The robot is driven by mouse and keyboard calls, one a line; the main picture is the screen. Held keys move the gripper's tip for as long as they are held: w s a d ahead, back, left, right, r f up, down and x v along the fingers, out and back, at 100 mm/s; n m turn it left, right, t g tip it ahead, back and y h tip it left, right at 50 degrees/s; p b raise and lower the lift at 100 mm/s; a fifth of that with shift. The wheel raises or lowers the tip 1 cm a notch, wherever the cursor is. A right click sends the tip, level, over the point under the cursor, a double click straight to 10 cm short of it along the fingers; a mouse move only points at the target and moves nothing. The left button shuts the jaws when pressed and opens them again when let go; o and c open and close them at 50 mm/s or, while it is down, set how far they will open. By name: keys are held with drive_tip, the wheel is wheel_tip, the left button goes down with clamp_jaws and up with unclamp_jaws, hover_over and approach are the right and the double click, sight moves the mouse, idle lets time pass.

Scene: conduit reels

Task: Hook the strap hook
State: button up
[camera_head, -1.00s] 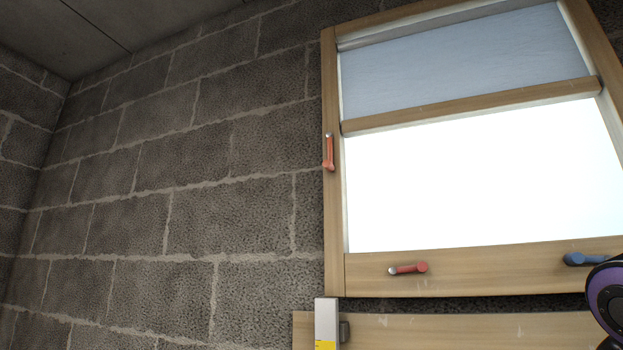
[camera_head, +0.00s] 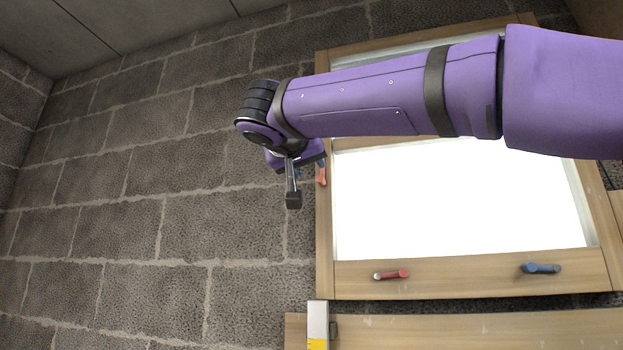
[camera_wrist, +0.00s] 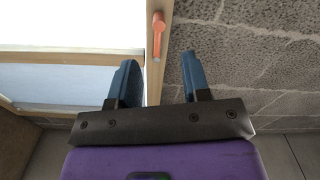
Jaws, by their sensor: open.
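I cannot make out a strap or a strap hook in either view. My gripper (camera_wrist: 159,58) is open, with two blue fingers apart and nothing between them. An orange lever handle (camera_wrist: 158,32) on the window frame's side shows just beyond the gap between the fingertips, apart from them as far as I can tell. In the head view, my gripper is at the left side of the window frame, partly hidden by my wrist. The lower part of the orange handle (camera_head: 321,177) shows just below it.
The wooden window frame (camera_head: 455,276) carries a red handle (camera_head: 393,274) and a blue handle (camera_head: 541,268) on its bottom rail. A white and yellow piece (camera_head: 318,322) stands at a wooden board (camera_head: 450,330) below. The block wall (camera_head: 120,230) at left is clear.

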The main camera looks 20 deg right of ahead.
sight(319, 178)
drive_tip(key=x, duration=0.9)
drive_tip(key=shift+w+d, duration=0.25)
drive_tip(key=shift+w, duration=0.05)
drive_tip(key=shift+c, duration=0.2)
clamp_jaws()
